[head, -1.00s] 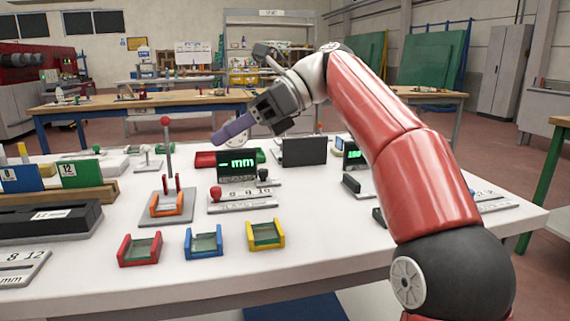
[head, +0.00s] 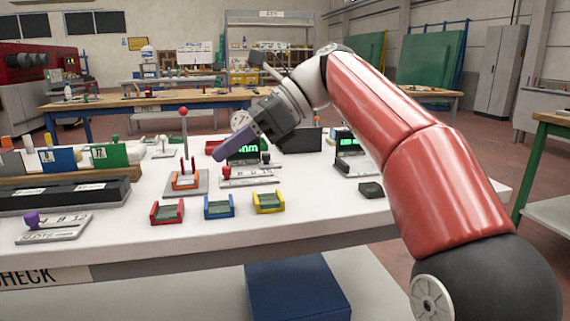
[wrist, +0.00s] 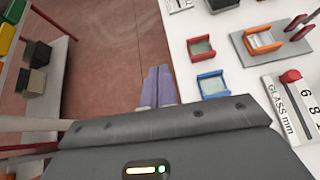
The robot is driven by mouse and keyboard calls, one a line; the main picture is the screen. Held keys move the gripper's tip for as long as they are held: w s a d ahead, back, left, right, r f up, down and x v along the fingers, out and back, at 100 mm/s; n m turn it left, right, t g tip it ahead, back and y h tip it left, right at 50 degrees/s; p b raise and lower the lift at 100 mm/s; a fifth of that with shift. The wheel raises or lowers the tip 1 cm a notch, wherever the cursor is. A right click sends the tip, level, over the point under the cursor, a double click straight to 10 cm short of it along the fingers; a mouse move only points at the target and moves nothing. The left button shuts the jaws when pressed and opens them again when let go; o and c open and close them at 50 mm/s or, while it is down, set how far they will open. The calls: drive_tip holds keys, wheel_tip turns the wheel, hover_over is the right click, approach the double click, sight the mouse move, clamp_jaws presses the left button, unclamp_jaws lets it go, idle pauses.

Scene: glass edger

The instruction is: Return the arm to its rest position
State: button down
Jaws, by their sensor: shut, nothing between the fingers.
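My gripper (head: 228,147) is held above the white table (head: 330,205) in the head view, at the end of my red arm. Its purple fingers are together and empty. The closed fingers also show in the wrist view (wrist: 157,86), seen against the floor next to the table's edge. My arm is raised, bent at the elbow, with its forearm running to the upper left. Part of the display reading "mm" (head: 243,151) is hidden behind the fingers.
Red (head: 167,212), blue (head: 219,207) and yellow (head: 268,202) trays stand near the table's front edge. A gauge with a red-balled post (head: 184,112) stands behind. A blue box (head: 298,290) is below the table.

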drive_tip(key=s+d+f+n+t+h, duration=0.2)
drive_tip(key=s+d+f+n, duration=0.3)
drive_tip(key=d+f, duration=0.3)
drive_tip(key=s+d+f+n+t+h, duration=0.3)
drive_tip(key=s+d+f+n+h, duration=0.2)
drive_tip(key=d+f, duration=0.3)
drive_tip(key=s+d+f+n+t+h, duration=0.3)
drive_tip(key=s+d+f+n, duration=0.3)
drive_tip(key=f, duration=0.7)
drive_tip(key=shift+s+d+h, duration=0.4)
drive_tip(key=shift+s+d, duration=0.2)
drive_tip(key=shift+d, duration=0.4)
